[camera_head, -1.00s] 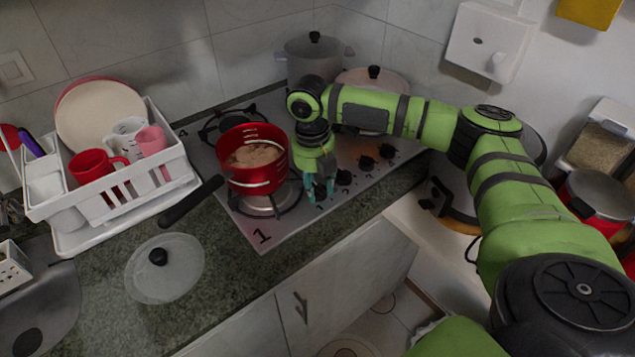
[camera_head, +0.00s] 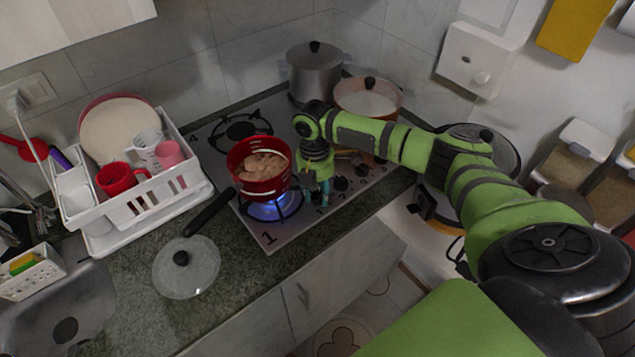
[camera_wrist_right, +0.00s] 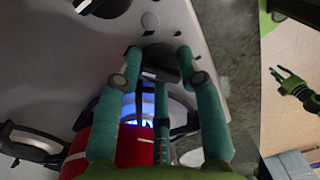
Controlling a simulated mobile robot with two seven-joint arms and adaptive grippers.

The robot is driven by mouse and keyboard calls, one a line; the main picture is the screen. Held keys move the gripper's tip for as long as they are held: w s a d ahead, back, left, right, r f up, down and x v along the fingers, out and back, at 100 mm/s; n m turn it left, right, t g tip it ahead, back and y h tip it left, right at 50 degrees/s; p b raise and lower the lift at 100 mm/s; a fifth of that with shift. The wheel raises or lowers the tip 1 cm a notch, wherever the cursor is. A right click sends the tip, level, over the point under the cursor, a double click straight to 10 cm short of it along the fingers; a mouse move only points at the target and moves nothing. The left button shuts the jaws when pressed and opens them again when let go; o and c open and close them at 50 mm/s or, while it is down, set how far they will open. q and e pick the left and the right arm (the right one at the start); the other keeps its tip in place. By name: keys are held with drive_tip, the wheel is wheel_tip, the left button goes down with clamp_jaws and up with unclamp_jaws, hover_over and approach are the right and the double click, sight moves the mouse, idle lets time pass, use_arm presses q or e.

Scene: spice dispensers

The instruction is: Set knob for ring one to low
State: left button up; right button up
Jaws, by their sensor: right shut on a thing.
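My right gripper (camera_head: 317,194) is at the front edge of the stove, just right of the red pan. In the right wrist view its teal fingers (camera_wrist_right: 155,72) are shut on a dark knob (camera_wrist_right: 158,58), the front one in the row. The gripper mostly hides this knob in the head view. The ring marked 1 (camera_head: 287,207) burns with a blue flame (camera_head: 268,210) under the red pan (camera_head: 258,178). The flame also glows in the right wrist view (camera_wrist_right: 147,108). My left gripper (camera_wrist_right: 284,80) shows small in the right wrist view, over the floor, its fingers apart.
More knobs (camera_head: 361,170) stand in a row behind my gripper. The pan handle (camera_head: 210,212) sticks out over the counter near a glass lid (camera_head: 186,267). A steel pot (camera_head: 315,75) and a lidded pan (camera_head: 367,97) stand at the back. A dish rack (camera_head: 150,205) is at left.

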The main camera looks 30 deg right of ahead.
sight(316, 193)
drive_tip(key=shift+s+m+p, duration=0.15)
drive_tip(key=shift+m+p, duration=0.7)
drive_tip(key=shift+m, duration=0.45)
drive_tip(key=shift+f, duration=0.1)
drive_tip(key=o, duration=1.1)
drive_tip(key=shift+o, duration=0.2)
drive_tip(key=shift+r, duration=0.35)
wheel_tip(316, 193, up, 11)
drive_tip(key=w, duration=0.1)
drive_tip(key=shift+d+r, duration=0.15)
drive_tip(key=shift+r, duration=0.05)
drive_tip(key=shift+f, duration=0.1)
